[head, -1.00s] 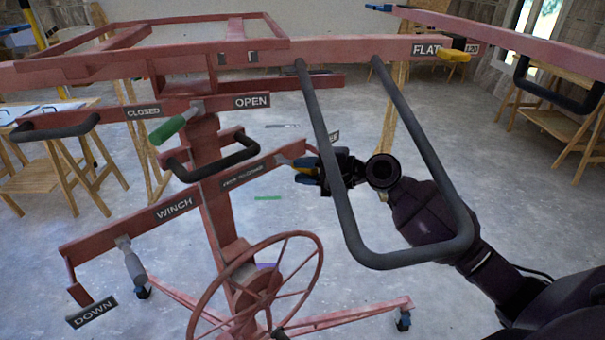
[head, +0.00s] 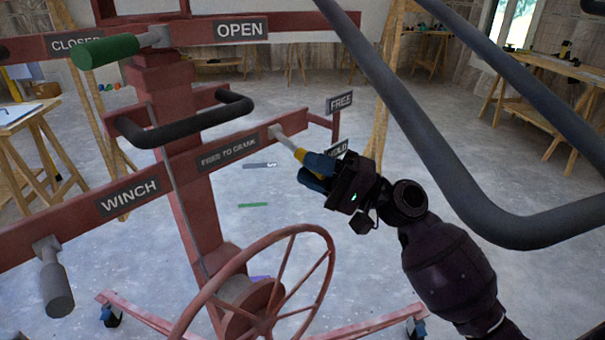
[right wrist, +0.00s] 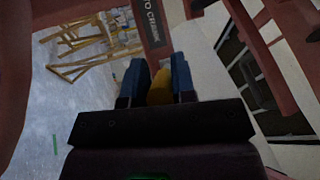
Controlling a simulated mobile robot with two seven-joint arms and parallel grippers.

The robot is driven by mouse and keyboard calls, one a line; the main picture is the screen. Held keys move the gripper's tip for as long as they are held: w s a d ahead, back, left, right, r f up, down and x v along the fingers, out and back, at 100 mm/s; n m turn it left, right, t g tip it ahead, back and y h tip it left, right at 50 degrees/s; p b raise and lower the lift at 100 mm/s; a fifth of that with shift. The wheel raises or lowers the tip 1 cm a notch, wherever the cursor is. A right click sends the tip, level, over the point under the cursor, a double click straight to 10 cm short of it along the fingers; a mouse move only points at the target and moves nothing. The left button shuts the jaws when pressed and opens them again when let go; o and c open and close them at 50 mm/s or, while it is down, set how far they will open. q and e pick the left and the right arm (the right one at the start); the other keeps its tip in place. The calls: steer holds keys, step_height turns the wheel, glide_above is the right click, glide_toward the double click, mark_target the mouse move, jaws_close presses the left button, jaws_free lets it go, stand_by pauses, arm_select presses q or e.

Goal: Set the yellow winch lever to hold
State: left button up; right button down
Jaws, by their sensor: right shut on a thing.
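In the right wrist view the yellow grip (right wrist: 160,88) sits between the two blue fingers. The FREE label (head: 341,102) is above right of the lever. The HOLD label (head: 339,149) is below it, partly hidden behind my gripper. My left gripper is not in view.
A red handwheel (head: 268,290) stands below the lever. A dark bent bar (head: 430,140) crosses above my right arm. A black loop handle (head: 190,128), the green OPEN/CLOSED lever (head: 106,51) and the grey winch handle (head: 55,285) are to the left.

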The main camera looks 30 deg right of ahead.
arm_select(q)
steer(key=b, duration=0.1)
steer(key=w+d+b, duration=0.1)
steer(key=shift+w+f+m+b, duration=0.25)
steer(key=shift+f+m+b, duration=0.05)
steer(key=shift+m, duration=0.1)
arm_select(e)
steer(key=shift+w+f+n+y, duration=0.25)
steer(key=shift+f+n+y, duration=0.45)
steer(key=shift+f, duration=0.05)
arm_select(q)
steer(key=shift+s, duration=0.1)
arm_select(e)
steer(key=c, duration=0.9)
jaws_free()
steer(key=shift+c, duration=0.2)
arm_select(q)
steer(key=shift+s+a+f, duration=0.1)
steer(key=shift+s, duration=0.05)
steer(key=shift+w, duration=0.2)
arm_select(e)
steer(key=v, duration=1)
steer(key=shift+s+f, duration=0.2)
steer(key=shift+s, duration=0.1)
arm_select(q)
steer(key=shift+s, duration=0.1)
arm_select(e)
steer(key=shift+d, duration=0.15)
